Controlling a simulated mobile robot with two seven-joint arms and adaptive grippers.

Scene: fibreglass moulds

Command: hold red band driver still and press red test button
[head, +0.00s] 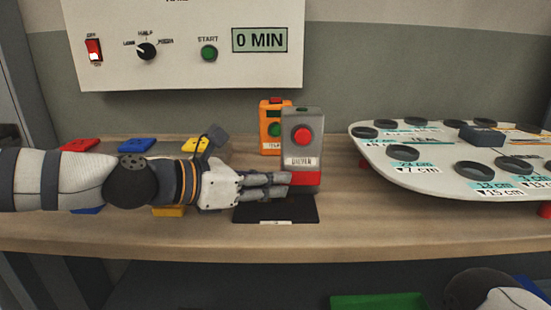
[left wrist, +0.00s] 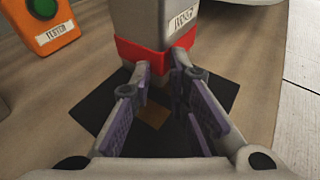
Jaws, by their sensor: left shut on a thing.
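The red band driver (head: 303,150) is a grey box with a red band (head: 305,178) around its base, a label and a round red button (head: 303,135) on its front. It stands upright at the black mat (head: 275,213). My left gripper (head: 288,185) comes in from the left, low down, and is shut on the driver. In the left wrist view its fingers (left wrist: 162,72) meet the red band (left wrist: 140,53) at a lower corner of the box. Of my right arm, only a part shows at the bottom right of the head view; its fingertips are out of frame.
An orange tester (head: 270,110) with a green button stands close behind the driver. A white board (head: 440,170) with dark round pieces stands at the right. Red, blue and yellow blocks lie behind my left arm. A control panel (head: 190,70) is on the wall.

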